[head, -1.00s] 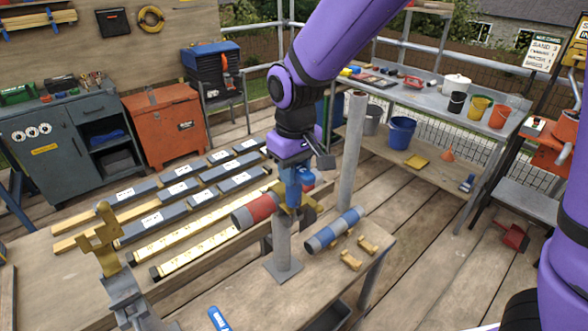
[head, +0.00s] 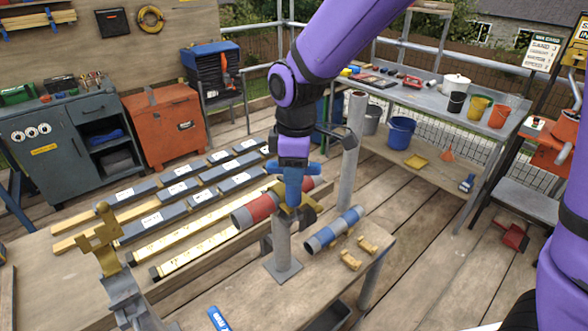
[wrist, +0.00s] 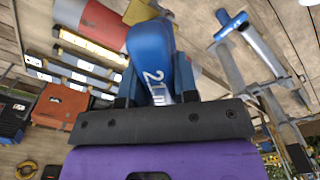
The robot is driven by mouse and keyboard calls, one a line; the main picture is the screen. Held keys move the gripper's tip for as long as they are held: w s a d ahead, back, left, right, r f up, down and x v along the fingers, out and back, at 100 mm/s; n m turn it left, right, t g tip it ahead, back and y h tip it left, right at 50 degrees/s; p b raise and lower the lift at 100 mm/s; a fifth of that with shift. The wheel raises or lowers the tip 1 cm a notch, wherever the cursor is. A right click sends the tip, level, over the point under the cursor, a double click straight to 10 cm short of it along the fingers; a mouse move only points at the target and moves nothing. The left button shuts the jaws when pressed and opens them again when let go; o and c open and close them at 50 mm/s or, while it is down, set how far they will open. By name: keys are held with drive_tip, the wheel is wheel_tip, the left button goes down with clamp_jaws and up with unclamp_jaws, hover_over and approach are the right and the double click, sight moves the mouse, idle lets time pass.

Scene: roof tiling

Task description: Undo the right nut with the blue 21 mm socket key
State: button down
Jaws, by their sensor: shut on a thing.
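The blue key (head: 293,186) has a T-shaped handle and stands upright on the brass coupler (head: 308,212) at the top of a grey post. My gripper (head: 293,162) is above it, shut on its handle. In the wrist view, the blue key (wrist: 150,55) shows part of a "21 m" marking between the fingers of my gripper (wrist: 155,85). The key's lower end meets the coupler's right side; the nut under it is hidden. A red-banded tube (head: 256,210) runs through the coupler.
A blue-banded grey tube (head: 335,229) lies to the right, near small brass pieces (head: 350,260). Another brass coupler (head: 101,241) stands at front left. A blue-handled tool (head: 218,318) lies at the front edge. A tall grey pipe (head: 352,150) rises close behind my gripper.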

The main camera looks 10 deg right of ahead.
drive_tip(key=shift+r+m, duration=0.1)
drive_tip(key=shift+m, duration=0.3)
drive_tip(key=shift+w+a+r, duration=0.1)
drive_tip(key=shift+w+r, duration=0.1)
drive_tip(key=shift+r, duration=2.3)
drive_tip(key=shift+s+r, duration=0.15)
drive_tip(key=shift+r, duration=0.35)
